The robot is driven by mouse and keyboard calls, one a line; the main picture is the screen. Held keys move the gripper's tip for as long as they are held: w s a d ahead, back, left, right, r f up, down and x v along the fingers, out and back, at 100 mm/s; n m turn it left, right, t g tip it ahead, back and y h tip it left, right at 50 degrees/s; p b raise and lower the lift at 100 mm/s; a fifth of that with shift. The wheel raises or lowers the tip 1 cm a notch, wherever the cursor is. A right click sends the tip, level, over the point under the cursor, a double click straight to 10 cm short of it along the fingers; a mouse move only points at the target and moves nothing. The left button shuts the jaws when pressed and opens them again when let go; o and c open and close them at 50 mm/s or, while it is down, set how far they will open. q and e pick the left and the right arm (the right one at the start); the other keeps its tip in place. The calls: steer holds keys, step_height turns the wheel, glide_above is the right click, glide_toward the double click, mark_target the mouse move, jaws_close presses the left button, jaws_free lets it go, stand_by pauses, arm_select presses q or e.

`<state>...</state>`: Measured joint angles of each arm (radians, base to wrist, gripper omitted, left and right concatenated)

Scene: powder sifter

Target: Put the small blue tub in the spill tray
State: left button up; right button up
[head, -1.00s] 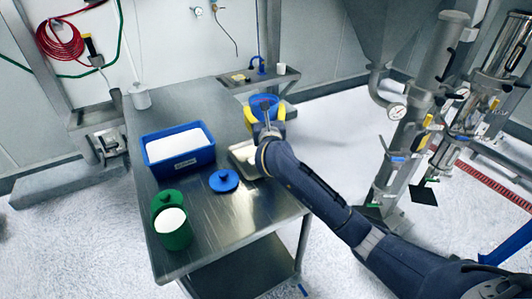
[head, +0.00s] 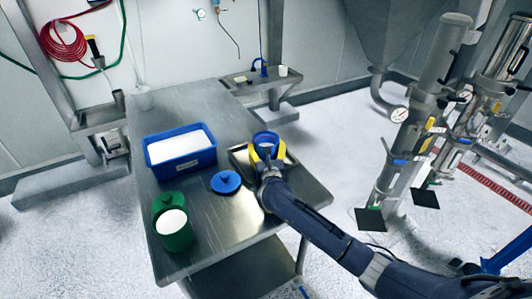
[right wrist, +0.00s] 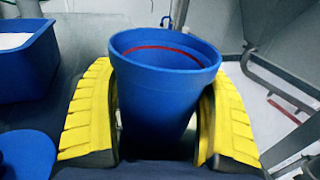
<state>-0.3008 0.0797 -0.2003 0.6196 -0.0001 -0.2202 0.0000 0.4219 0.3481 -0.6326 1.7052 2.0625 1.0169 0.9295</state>
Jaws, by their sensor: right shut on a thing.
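The small blue tub (head: 265,136) is held upright between the yellow fingers of my right gripper (head: 266,152). It fills the middle of the right wrist view (right wrist: 165,95), with a red line inside its rim and a finger on each side (right wrist: 160,125). The spill tray (head: 236,160) is a shallow metal tray on the table near its right edge. The tub is above or in this tray in the head view; I cannot tell whether it touches the tray's floor. The gripper and tub hide part of the tray. My left gripper is not in view.
A blue bin of white powder (head: 180,165) stands left of the tray, its lid-like blue disc (head: 226,182) in front. An open green tub (head: 173,230) stands at the near left. The back of the steel table (head: 185,105) is mostly clear.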

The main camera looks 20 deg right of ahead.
steer(key=shift+f, duration=0.85)
steer(key=shift+f, duration=0.15)
steer(key=o, duration=1.5)
steer(key=shift+c, duration=0.2)
steer(key=shift+s, duration=0.25)
steer(key=s, duration=0.3)
steer(key=s+a, duration=0.1)
steer(key=s, duration=0.3)
steer(key=s+a, duration=0.1)
steer(key=s, duration=0.3)
steer(key=shift+s, duration=0.15)
